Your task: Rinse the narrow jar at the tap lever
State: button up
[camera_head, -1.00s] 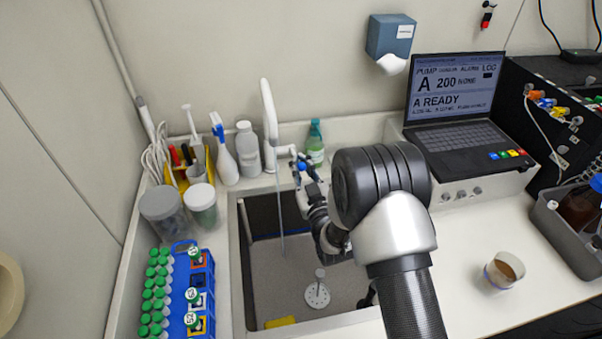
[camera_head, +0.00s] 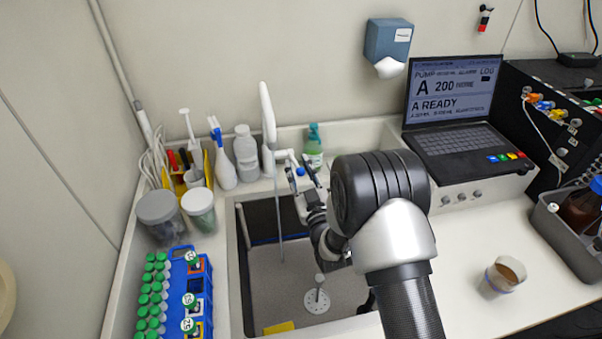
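The white tap (camera_head: 268,115) rises behind the sink, with a thin grey stream or tube hanging from its spout into the basin. Its white lever (camera_head: 284,155) projects right from the tap base. My gripper (camera_head: 301,174) is at the lever's end, fingers spread and pointing toward the back wall. A small blue piece shows between the fingertips; contact is not clear. I see no jar in the gripper. Two lidded jars stand left of the sink: a wide grey one (camera_head: 160,218) and a narrower pale one with greenish contents (camera_head: 200,212). Which is the task's jar is unclear.
The sink (camera_head: 262,290) has a white drain strainer (camera_head: 316,300) and a yellow sponge (camera_head: 279,328). A green bottle (camera_head: 314,148) stands close behind my gripper. A blue rack (camera_head: 204,285) with green-capped tubes is left. A cup of brown liquid (camera_head: 503,275) stands right.

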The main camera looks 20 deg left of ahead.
jog(key=v, duration=1.2)
jog(key=shift+r, duration=0.15)
